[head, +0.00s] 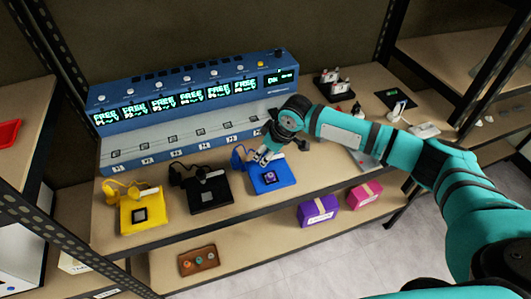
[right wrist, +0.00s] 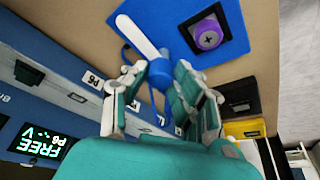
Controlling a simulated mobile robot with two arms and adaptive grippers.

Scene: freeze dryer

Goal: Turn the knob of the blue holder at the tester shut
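The blue holder (head: 284,181) stands on the bench in front of the tester (head: 128,118), right of the black and yellow holders. A purple round piece with a cross mark (right wrist: 208,37) sits in its black socket. In the right wrist view, a white lever (right wrist: 138,36) runs over the blue plate (right wrist: 175,14) to the round blue knob (right wrist: 160,73). My right gripper (right wrist: 157,75) is open, its fingertips on either side of the knob. Whether a finger touches it I cannot tell. In the head view my right gripper (head: 264,155) partly hides the knob end. My left gripper is out of view.
A black holder (head: 210,197) and a yellow holder (head: 150,213) stand to the left. Purple (head: 318,211) and pink (head: 364,195) boxes and a brown tray (head: 187,268) are on the lower shelf. Small racks and tools lie on the bench to the right.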

